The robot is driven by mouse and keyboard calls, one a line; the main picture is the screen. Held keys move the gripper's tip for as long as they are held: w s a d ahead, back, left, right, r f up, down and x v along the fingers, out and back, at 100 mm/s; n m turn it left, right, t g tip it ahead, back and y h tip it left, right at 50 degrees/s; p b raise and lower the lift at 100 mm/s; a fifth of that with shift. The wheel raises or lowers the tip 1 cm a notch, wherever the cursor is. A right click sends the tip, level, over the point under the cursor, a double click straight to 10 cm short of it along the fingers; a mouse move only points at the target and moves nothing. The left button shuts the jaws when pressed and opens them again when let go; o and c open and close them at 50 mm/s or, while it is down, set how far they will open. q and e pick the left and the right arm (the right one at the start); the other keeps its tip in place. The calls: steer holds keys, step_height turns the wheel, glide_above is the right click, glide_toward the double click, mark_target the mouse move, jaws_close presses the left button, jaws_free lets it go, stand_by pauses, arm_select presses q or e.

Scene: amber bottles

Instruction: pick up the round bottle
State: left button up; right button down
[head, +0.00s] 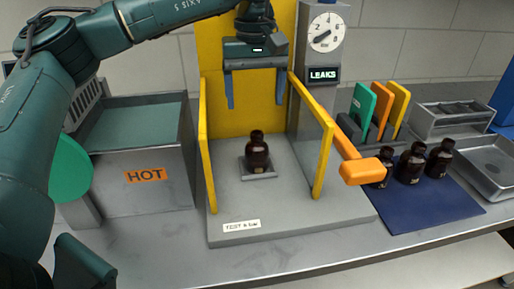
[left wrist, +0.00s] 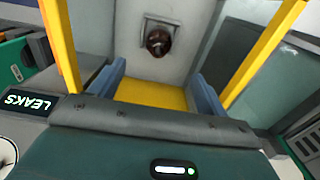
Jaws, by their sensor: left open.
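A dark amber round bottle (head: 257,152) with a black cap stands upright on a small grey pad (head: 270,173) inside the yellow-framed station. In the left wrist view the bottle (left wrist: 159,41) shows from above, beyond the fingers. My left gripper (head: 256,104) is open and empty, fingers pointing down, above and behind the bottle near the yellow back panel. Its two blue fingers (left wrist: 155,88) stand wide apart in the left wrist view, and nothing is between them. My right gripper does not show.
Yellow rails (head: 207,150) flank the bottle, and an orange handle (head: 362,171) sticks out at right. Several amber bottles (head: 410,163) stand on a blue mat (head: 432,206). A box marked HOT (head: 150,195) is at left. A gauge post (head: 325,70) reading LEAKS stands behind.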

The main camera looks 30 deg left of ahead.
arm_select(q)
glide_above(256, 144)
steer(key=f, duration=0.4)
steer(key=w+f, duration=0.1)
steer(key=f, duration=0.1)
steer(key=shift+a, duration=0.35)
steer(key=shift+w+d+f+p, duration=0.1)
steer(key=shift+f+p, duration=0.3)
steer(key=shift+f, duration=2.7)
steer(key=shift+c, duration=0.3)
steer(key=c, duration=1)
